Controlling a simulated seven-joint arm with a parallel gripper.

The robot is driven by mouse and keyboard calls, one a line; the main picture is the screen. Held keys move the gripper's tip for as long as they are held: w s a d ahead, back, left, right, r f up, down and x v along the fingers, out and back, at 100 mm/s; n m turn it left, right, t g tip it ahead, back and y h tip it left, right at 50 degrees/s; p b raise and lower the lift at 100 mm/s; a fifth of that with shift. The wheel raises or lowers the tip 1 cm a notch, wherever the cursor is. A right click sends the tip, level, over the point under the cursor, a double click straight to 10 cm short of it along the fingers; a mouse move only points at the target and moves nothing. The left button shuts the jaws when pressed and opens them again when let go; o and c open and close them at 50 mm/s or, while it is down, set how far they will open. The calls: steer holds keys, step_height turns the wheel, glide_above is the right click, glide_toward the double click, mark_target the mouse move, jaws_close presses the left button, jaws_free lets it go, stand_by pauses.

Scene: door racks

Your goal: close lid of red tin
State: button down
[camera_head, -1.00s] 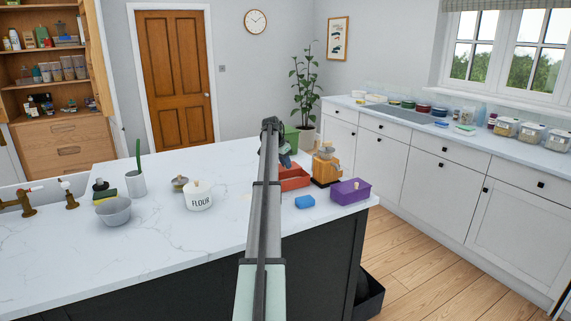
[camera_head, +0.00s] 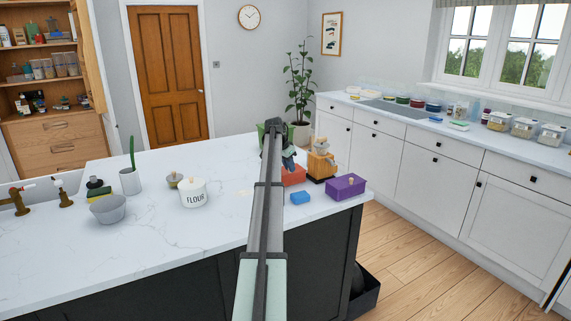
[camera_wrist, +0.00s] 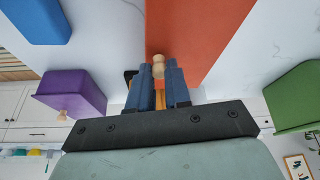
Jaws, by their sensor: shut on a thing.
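The red tin (camera_head: 293,177) stands on the white island counter, partly hidden behind my arm. In the wrist view its red-orange surface (camera_wrist: 190,35) fills the top middle. My gripper (camera_head: 288,161) is at the tin. In the wrist view the two blue-grey fingers of my gripper (camera_wrist: 162,80) are closed around a small wooden knob (camera_wrist: 158,66) at the edge of the red surface. I cannot tell how far the lid stands open.
A purple tin (camera_head: 345,187) with a knob, a blue block (camera_head: 300,198) and a wooden coffee grinder (camera_head: 320,163) stand close by. A green tin (camera_wrist: 298,108) is on the other side. The flour pot (camera_head: 193,194) is further left, with clear counter between.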

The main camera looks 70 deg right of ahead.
steer(key=c, duration=1.1)
jaws_free()
steer(key=shift+o, duration=0.2)
steer(key=shift+r, duration=0.1)
steer(key=v, duration=1.3)
steer(key=shift+r, duration=0.35)
steer(key=shift+w, duration=0.1)
